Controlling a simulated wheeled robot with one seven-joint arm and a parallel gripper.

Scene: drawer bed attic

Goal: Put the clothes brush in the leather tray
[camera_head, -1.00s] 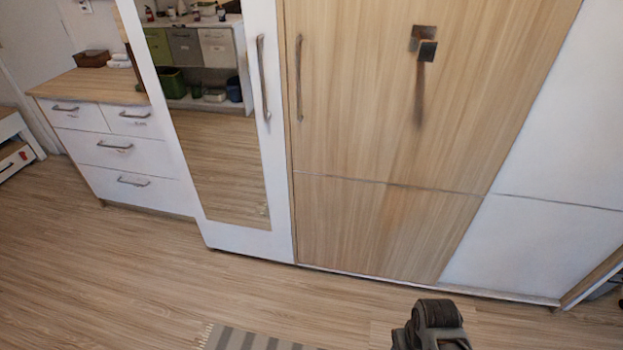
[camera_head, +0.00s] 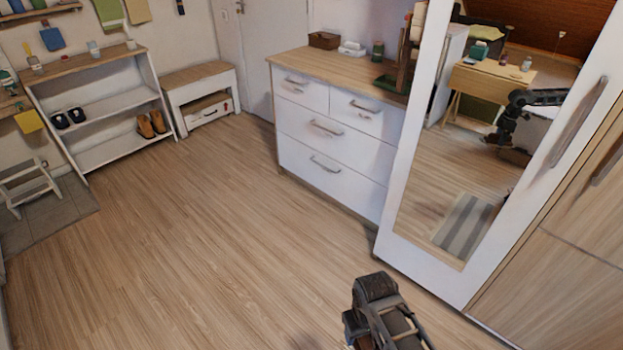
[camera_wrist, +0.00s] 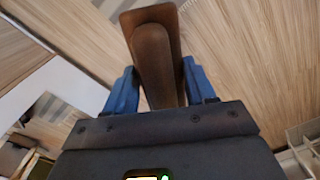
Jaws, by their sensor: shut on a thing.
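The clothes brush (camera_wrist: 153,55) is a brown wooden piece with a rounded handle in the wrist view. My gripper (camera_wrist: 160,88) has its blue fingers shut on it, one on each side, and holds it above the floor. In the head view only part of my arm shows at the bottom; the brush and fingers are out of sight there. A small brown open box (camera_head: 324,40), which looks like the leather tray, stands at the back left of the dresser top, well away from my gripper.
The white dresser (camera_head: 330,145) has a wooden top with white folded items (camera_head: 352,49), a dark green jar (camera_head: 378,49) and a dark stand. A mirrored wardrobe (camera_head: 470,150) is at right. A bench (camera_head: 205,95) and shoe shelf (camera_head: 100,110) stand left. The floor between is clear.

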